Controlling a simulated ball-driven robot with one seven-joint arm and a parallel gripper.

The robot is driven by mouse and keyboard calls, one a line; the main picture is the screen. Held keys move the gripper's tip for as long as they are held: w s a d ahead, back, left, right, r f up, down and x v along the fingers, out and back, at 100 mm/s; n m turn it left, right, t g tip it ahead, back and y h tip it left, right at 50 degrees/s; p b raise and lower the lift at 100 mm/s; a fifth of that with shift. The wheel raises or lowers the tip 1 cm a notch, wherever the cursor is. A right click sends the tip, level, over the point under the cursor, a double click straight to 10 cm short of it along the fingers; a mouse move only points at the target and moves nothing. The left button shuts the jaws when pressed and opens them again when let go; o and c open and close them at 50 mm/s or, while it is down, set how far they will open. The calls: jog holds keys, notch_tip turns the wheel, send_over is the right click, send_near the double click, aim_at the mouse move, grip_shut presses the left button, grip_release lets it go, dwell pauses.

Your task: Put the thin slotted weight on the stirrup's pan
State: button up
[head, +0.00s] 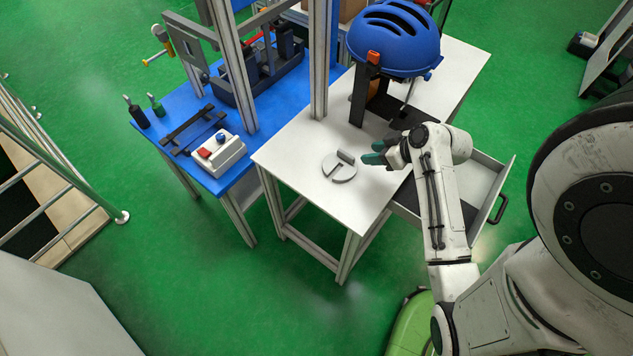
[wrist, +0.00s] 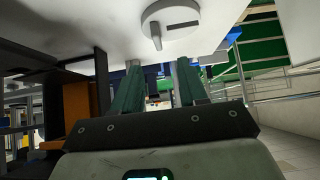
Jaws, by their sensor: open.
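A grey round slotted weight (head: 336,174) lies flat on the white table, with a dark slot and a small upright grey piece at its edge. It also shows at the top of the wrist view (wrist: 177,14). My gripper (head: 373,152) is above the table just right of the weight, apart from it. In the wrist view my gripper's two green fingers (wrist: 158,68) are spread with nothing between them. I cannot make out the stirrup or its pan in either view.
A blue helmet (head: 393,38) sits above a dark stand with an orange part at the back of the white table (head: 320,205). A drawer (head: 485,188) stands open on the right. The table's front is clear.

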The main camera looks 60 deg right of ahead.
aim_at(348, 155)
jog(key=x, duration=0.5)
jog(key=shift+w+a+f, duration=0.1)
jog(key=shift+w, duration=0.05)
jog(key=shift+d+p+x, duration=0.2)
jog(key=shift+p+x, duration=0.05)
jog(key=shift+x, duration=1.15)
jog(key=shift+d+p+x, duration=0.2)
jog(key=shift+p+x, duration=0.05)
jog(key=shift+x, duration=1.1)
grip_shut()
jog(key=shift+r, duration=0.2)
